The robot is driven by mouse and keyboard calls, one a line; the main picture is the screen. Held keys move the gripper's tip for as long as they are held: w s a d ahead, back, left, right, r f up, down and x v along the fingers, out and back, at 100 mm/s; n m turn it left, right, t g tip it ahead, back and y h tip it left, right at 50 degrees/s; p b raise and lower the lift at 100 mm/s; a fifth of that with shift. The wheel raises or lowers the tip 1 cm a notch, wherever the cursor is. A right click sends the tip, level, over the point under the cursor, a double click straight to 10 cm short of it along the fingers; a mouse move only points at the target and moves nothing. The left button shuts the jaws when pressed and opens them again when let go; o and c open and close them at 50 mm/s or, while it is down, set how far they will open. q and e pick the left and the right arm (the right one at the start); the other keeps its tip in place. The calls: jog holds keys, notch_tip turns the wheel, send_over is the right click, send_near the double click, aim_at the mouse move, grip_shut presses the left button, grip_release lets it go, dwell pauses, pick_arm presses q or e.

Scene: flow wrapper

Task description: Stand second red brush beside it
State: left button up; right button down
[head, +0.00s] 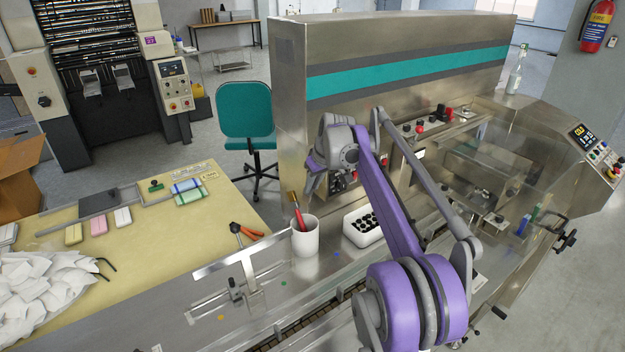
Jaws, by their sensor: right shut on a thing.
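A white cup (305,239) stands on the steel deck of the machine. A red brush (299,218) leans in it, with its pale bristle end up and to the left. My right gripper (311,188) points down just above and to the right of the brush top. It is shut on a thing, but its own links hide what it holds. I cannot make out a second red brush clearly. My left gripper is out of view.
A white bin of dark-topped pieces (362,229) stands right of the cup. The steel machine housing (292,120) rises behind. A glass bottle (516,72) stands at the far right.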

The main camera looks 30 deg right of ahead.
jog(key=shift+f+b, duration=0.65)
jog(key=shift+f, duration=0.75)
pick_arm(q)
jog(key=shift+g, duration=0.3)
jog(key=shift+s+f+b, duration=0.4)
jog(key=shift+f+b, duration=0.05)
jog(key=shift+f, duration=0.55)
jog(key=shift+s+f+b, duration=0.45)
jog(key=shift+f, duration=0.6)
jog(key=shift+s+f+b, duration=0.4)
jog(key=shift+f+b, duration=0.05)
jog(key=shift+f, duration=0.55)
pick_arm(e)
notch_tip(320, 180, down, 7)
jog(key=shift+f, duration=0.2)
jog(key=c, duration=0.7)
grip_release()
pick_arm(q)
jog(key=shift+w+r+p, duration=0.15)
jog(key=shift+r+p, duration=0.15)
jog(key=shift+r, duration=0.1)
pick_arm(e)
jog(key=v, duration=1.1)
jog(key=shift+f, duration=0.15)
